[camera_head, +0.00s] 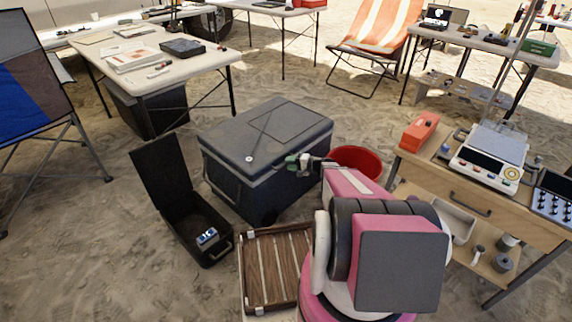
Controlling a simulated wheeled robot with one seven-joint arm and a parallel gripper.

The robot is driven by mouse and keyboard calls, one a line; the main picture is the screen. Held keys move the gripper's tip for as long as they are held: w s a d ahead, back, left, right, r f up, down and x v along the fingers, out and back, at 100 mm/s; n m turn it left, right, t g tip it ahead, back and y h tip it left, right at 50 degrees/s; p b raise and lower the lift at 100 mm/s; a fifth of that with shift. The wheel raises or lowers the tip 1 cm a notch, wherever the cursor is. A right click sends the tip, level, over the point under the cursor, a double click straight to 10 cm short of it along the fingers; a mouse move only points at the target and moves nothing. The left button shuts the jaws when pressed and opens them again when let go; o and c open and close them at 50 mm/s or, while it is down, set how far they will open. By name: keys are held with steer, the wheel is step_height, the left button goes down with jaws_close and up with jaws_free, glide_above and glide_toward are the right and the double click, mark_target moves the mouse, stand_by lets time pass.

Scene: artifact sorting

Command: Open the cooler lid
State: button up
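The dark grey cooler (226,175) stands on the sand at the centre of the view. Its lid (265,130) lies flat and looks closed. A small pale round spot shows on the lid near its front. My pink and grey arm reaches up from the lower right. My gripper (297,163) is at the cooler's right front side, close to the lid's edge. Its fingertips are small and dark here, so I cannot tell whether they touch the lid or whether they are open or shut.
An open black case (180,205) with a small blue-white item stands left of the cooler. A wooden crate (275,230) is in front of it, and a red bucket (358,160) is at its right. A wooden workbench (520,215) with a scale (490,155) stands at right.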

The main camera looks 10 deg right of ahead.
steer(key=shift+x, duration=1.25)
steer(key=shift+c, duration=0.4)
